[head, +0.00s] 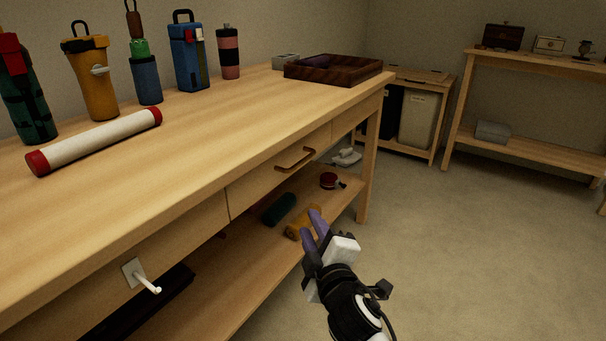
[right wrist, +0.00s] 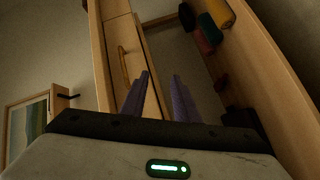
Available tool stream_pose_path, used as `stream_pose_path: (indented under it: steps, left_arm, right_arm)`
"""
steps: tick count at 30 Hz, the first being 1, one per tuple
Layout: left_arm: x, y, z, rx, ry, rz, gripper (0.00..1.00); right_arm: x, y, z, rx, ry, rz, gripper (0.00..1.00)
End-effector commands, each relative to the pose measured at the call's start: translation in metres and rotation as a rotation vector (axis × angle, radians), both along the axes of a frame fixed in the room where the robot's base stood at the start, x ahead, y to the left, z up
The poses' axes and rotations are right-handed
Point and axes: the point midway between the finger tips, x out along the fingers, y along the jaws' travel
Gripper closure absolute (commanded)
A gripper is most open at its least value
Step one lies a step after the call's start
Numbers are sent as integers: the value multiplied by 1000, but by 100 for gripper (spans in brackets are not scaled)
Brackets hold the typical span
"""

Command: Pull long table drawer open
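The long wooden table (head: 200,140) runs along the left of the head view. Its drawer front (head: 255,187) looks flush with the table's front and carries a brown bar handle (head: 295,158). The handle also shows in the right wrist view (right wrist: 123,66), left of the fingers. My right gripper (head: 317,220) has purple fingers and is below and slightly right of the handle, apart from it. In the right wrist view its two fingers (right wrist: 160,76) stand apart with nothing between them. My left gripper is not in view.
A white hook (head: 145,280) sticks out of the table's front at lower left. Bottles, a white roll with red ends (head: 95,140) and a dark wooden tray (head: 335,75) stand on top. The lower shelf (head: 235,275) holds several items. Floor (head: 460,250) on the right is clear.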

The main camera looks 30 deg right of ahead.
Motion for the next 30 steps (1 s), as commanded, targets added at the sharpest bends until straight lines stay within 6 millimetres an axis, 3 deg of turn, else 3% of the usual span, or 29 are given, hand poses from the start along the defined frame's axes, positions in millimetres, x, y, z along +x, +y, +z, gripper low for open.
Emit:
stream_pose_path:
  steps: [3,7,11,24,30]
  left_arm:
    - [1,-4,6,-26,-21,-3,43]
    - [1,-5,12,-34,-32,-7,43]
    - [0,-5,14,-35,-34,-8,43]
    - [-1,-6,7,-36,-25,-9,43]
    - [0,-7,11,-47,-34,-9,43]
  right_arm:
    - [19,-17,37,-232,-78,-26,72]
    - [27,-24,56,-354,-106,-40,72]
    - [38,-28,62,-377,-111,-41,72]
    - [107,-58,70,-371,-109,-40,72]
    - [119,-63,72,-370,-108,-40,72]
